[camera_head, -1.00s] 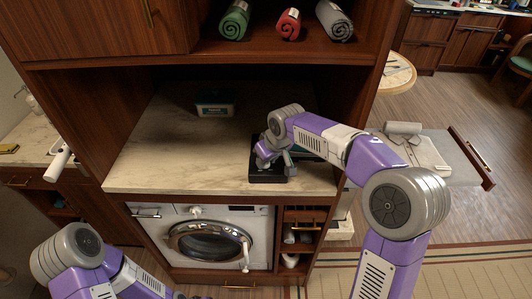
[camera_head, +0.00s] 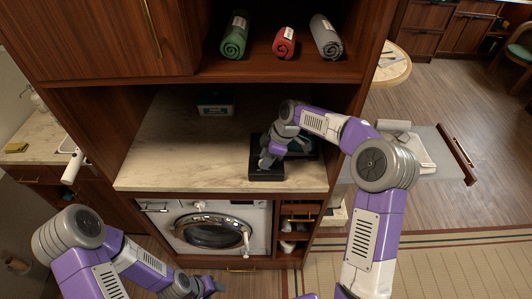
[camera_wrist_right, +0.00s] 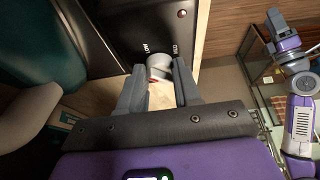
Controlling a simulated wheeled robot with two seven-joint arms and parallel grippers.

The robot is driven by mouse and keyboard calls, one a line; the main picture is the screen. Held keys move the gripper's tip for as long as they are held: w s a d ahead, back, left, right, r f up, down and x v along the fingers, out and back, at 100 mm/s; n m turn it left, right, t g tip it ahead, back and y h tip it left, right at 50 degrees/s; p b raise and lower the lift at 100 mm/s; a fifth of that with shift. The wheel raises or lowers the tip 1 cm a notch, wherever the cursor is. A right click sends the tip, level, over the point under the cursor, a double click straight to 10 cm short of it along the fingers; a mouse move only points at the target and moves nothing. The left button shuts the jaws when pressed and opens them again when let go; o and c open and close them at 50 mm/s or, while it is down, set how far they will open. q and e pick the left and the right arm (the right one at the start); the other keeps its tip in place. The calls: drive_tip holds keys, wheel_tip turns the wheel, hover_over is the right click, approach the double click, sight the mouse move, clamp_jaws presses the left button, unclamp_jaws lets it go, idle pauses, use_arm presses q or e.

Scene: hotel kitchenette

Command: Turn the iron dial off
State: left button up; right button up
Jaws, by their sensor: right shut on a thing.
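The iron's black base (camera_head: 266,174) sits on the marble counter, under the shelf. In the right wrist view its black panel (camera_wrist_right: 137,30) carries "LOW" and "MED" labels and a small red light. The grey round dial (camera_wrist_right: 160,62) is on this panel's lower edge. My right gripper (camera_head: 268,156) is at the base, and in the wrist view its fingers (camera_wrist_right: 159,76) are shut on the dial, one on each side. Which setting the dial points to cannot be read. My left gripper (camera_head: 208,287) is low at the bottom edge, away from the iron; its jaws are unclear.
A lidded box (camera_head: 215,106) stands at the back of the counter (camera_head: 180,160). Rolled towels, green (camera_head: 234,37), red (camera_head: 284,43) and grey (camera_head: 326,37), lie on the shelf above. A washing machine (camera_head: 208,228) is below. The counter's left part is clear.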

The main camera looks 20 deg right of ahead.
drive_tip(key=n+g+p, duration=0.1)
drive_tip(key=n, duration=0.1)
drive_tip(key=n+p, duration=0.2)
drive_tip(key=shift+w+r+n+g, duration=0.1)
drive_tip(key=shift+w+n+g, duration=0.1)
drive_tip(key=shift+n+g, duration=0.15)
drive_tip(key=n+p, duration=0.1)
drive_tip(key=n, duration=0.1)
drive_tip(key=n+g+p, duration=0.1)
drive_tip(key=n, duration=0.1)
drive_tip(key=shift+w+g+h, duration=0.15)
drive_tip(key=shift+g+h, duration=0.1)
drive_tip(key=shift+h, duration=0.05)
drive_tip(key=shift+f+p, duration=0.2)
drive_tip(key=shift+p, duration=0.15)
drive_tip(key=o, duration=1.1)
drive_tip(key=shift+c, duration=0.2)
drive_tip(key=shift+r, duration=0.15)
drive_tip(key=v, duration=0.7)
drive_tip(key=shift+w, duration=0.15)
drive_tip(key=shift+r, duration=0.1)
